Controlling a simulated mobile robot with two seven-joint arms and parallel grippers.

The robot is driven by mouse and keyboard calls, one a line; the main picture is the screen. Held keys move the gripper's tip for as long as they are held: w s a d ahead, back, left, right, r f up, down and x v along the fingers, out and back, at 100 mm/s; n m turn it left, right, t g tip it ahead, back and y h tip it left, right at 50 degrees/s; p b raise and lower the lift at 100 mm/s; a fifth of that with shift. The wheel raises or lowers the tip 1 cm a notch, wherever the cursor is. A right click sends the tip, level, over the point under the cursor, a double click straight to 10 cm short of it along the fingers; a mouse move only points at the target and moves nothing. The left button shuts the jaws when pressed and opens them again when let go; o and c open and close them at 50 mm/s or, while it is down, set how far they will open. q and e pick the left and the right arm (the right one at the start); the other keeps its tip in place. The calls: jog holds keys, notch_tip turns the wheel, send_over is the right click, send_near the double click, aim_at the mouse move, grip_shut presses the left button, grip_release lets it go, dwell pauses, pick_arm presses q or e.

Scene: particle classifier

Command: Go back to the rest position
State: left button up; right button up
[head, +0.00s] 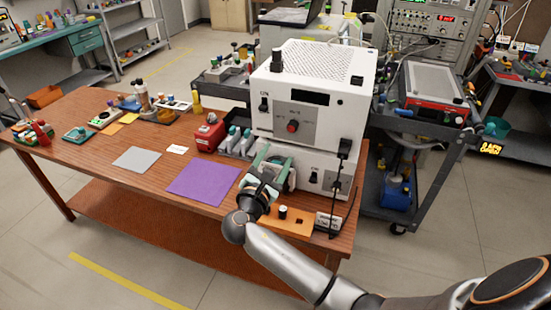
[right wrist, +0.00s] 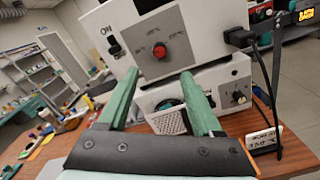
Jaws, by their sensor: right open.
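My right gripper (head: 272,168) is in front of the lower white box of the particle classifier, near the table's right end. Its green fingers are spread apart with nothing between them. In the right wrist view the open gripper (right wrist: 160,76) points at the lower box, below the upper white box (right wrist: 152,42) with its red knob. The upper white box (head: 318,85) has an ON switch, a dark display and a dial in the head view. The lower box (head: 315,168) is partly hidden by my gripper. My left gripper is not in view.
The wooden table (head: 105,180) holds a purple mat (head: 203,183), a grey mat (head: 137,158), a red box (head: 210,133) and an orange plate (head: 285,222) beside my wrist. A dark cart (head: 410,165) stands to the right. Floor is clear in front.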

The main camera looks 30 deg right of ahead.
dwell(0.4)
jog(key=s+a+f+m+g+y, duration=0.1)
jog(key=s+a+f+m+y, duration=0.2)
jog(key=f, duration=0.7)
jog(key=s+a+f+m+y, duration=0.1)
jog(key=s+a+f+y, duration=0.1)
jog(key=s+f+y, duration=0.5)
jog(key=s+a+f+m+y, duration=0.3)
jog(key=s+f+m, duration=0.1)
jog(key=s+m, duration=0.3)
jog(key=s+a+f+m+g+y, duration=0.1)
jog(key=s+a+f+m+y, duration=0.2)
jog(key=s+m, duration=0.4)
notch_tip(320, 180, down, 2)
jog(key=shift+s+a+f+m+g, duration=0.3)
jog(key=shift+s+a, duration=0.45)
jog(key=shift+s, duration=0.5)
jog(key=shift+c, duration=0.4)
